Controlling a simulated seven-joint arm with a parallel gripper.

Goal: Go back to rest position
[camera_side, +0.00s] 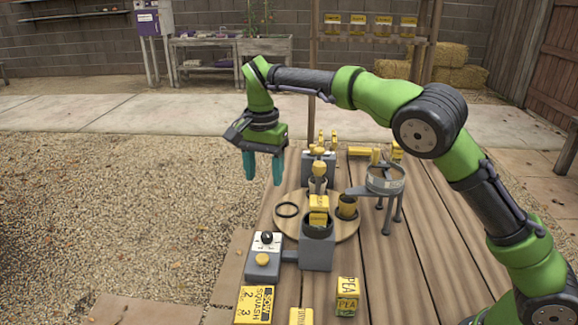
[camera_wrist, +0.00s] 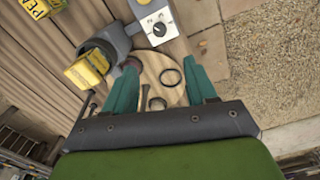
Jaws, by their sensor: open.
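My gripper (camera_side: 263,167) hangs at the end of my green and dark arm, in the air left of the wooden table (camera_side: 400,270) and above the gravel. Its teal fingers point down and are apart, with nothing between them. In the wrist view, the open fingers of my gripper (camera_wrist: 162,92) show with the round wooden board (camera_wrist: 150,70) far below them. My gripper touches nothing on the table.
The round board (camera_side: 343,226) carries a black ring (camera_side: 286,210) and dark cups. A grey holder (camera_side: 317,248) with a yellow packet joins a control box (camera_side: 263,262). A grey stand (camera_side: 385,180) is at right. Yellow boxes (camera_side: 346,297) lie in front. Open air surrounds my gripper.

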